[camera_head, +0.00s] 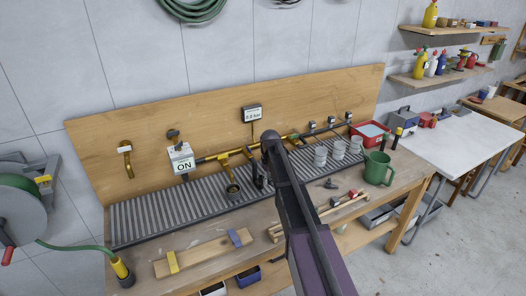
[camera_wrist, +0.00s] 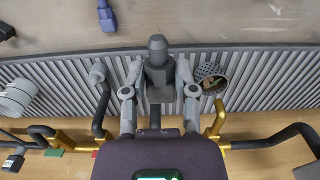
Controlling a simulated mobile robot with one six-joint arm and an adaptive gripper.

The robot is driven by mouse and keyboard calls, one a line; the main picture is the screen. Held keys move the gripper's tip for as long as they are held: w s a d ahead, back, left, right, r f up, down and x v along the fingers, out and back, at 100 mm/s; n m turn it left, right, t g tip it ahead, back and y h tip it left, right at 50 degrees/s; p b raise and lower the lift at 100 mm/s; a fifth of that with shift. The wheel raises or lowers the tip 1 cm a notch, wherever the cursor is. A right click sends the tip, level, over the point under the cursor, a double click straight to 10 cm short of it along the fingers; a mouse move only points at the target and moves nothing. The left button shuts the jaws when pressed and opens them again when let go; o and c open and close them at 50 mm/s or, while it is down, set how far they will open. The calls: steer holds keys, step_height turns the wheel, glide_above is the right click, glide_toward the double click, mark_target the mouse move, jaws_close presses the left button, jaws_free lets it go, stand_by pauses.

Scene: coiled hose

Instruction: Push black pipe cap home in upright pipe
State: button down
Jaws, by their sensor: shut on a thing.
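My gripper (camera_wrist: 157,91) is shut on a dark grey, stepped piece with a narrower end, which looks like the black pipe cap (camera_wrist: 158,52). It is held over the ribbed drain grate. I cannot clearly make out the upright pipe. A round, open-topped fitting with a perforated wall (camera_wrist: 211,75) stands just right of the gripper in the wrist view, apart from it. In the head view, a dark-rimmed open fitting (camera_head: 232,189) stands on the grate left of my arm.
Brass pipework with dark bent spouts (camera_wrist: 100,112) flanks the gripper closely. Grey cups (camera_head: 321,156) and a green jug (camera_head: 378,168) stand to the right. A wooden board (camera_head: 205,252) lies at the bench front. The left part of the grate (camera_head: 160,212) is clear.

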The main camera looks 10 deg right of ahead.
mark_target(270, 179)
step_height(270, 179, up, 8)
steer(key=p, duration=0.7)
steer(key=shift+r, duration=0.25)
steer(key=shift+d, duration=0.15)
